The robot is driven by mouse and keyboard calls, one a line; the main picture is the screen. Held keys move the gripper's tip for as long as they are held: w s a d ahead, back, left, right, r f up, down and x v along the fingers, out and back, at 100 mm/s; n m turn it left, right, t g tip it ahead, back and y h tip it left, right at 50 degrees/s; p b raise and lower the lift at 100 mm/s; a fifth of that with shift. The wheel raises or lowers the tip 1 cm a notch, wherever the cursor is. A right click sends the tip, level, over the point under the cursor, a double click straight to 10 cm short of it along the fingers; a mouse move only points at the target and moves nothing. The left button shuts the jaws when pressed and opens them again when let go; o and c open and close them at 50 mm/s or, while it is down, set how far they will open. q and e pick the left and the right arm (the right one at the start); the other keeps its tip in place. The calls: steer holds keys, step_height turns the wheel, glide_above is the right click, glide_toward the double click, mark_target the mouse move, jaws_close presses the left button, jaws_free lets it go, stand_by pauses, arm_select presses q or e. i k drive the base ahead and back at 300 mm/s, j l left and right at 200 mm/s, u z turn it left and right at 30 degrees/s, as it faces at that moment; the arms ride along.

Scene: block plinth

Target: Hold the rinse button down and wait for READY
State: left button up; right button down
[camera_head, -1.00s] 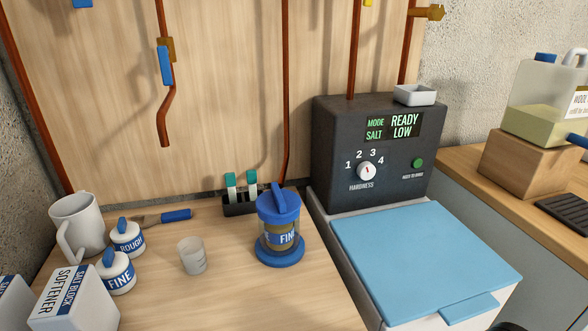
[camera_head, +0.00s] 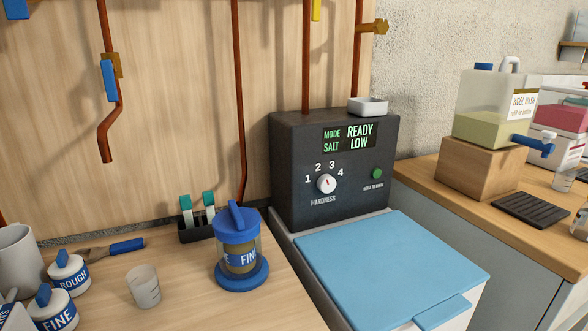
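The dark softener unit (camera_head: 290,180) stands at the back, in the middle of the head view. Its display (camera_head: 349,138) reads MODE READY and SALT LOW. The green round rinse button (camera_head: 377,174) is on the right of its front panel, with small lettering below it; nothing touches it. The white hardness dial (camera_head: 326,184) sits left of the button, among the numbers 1 to 4. Neither of my grippers shows in the view.
A blue lid (camera_head: 395,265) covers the white cabinet before the unit. A blue-capped FINE jar (camera_head: 239,250), a small cup (camera_head: 143,287) and a test-tube rack (camera_head: 197,228) stand left. A wool wash container (camera_head: 495,105) on a wooden block (camera_head: 480,168) stands right.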

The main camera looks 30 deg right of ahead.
mark_target(376, 173)
steer(key=z, duration=1.35)
